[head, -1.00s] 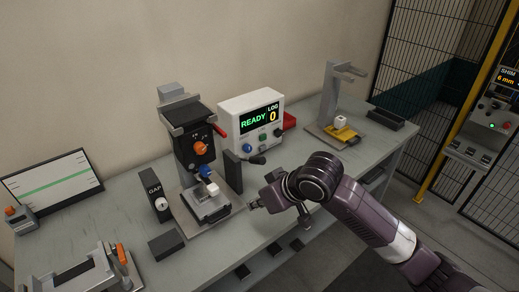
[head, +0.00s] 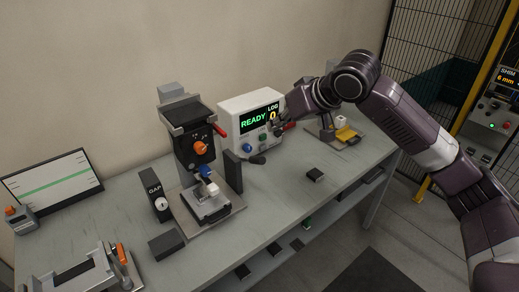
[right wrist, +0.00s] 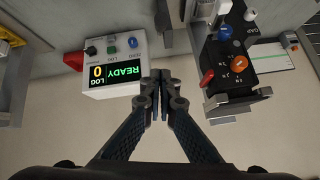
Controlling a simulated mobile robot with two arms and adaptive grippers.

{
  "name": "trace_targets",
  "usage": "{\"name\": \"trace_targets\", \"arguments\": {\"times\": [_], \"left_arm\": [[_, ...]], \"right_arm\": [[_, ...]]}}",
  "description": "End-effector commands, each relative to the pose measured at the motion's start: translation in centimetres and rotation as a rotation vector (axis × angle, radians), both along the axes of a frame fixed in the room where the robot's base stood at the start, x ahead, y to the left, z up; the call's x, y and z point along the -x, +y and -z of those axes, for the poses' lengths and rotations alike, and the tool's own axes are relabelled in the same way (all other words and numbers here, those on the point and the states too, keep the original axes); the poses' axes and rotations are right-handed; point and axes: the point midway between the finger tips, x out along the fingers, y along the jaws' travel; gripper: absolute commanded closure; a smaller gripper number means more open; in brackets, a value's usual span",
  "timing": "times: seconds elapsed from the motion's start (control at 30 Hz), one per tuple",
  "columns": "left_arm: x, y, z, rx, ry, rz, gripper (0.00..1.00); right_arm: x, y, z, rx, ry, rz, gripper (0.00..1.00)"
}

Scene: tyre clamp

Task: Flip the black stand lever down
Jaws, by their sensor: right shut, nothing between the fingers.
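The black stand (head: 196,140) stands at the middle of the bench, with an orange knob on its face. A red-handled lever (head: 221,125) is at its right side, slanting upward to the right. It also shows in the right wrist view (right wrist: 207,78), where the picture is upside down. My right gripper (head: 281,124) is shut and empty, in front of the right side of the white READY box. It is to the right of the lever and apart from it. Its closed fingertips also show in the right wrist view (right wrist: 160,82). My left gripper is not in view.
The white box (head: 240,107) stands right of the black stand. A dark upright block (head: 232,171) is between them. A black block (head: 315,174) lies on the bench (head: 285,197), which has clear room at its front. My arm partly covers the grey stand at the right.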

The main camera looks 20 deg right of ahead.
Motion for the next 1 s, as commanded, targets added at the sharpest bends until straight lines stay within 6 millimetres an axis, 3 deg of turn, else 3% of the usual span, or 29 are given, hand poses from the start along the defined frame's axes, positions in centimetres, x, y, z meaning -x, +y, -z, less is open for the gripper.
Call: {"name": "trace_targets", "arguments": {"times": [0.37,0.77,1.0], "left_arm": [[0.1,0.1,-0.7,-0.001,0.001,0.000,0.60],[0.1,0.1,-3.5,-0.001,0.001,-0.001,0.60],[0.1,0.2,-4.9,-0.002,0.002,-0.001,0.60]], "right_arm": [[-1.1,0.5,1.2,0.000,0.004,0.000,1.00],[-6.4,2.9,6.9,-0.001,0.003,0.000,1.00],[-4.7,2.8,9.6,0.004,0.001,-0.001,1.00]]}}
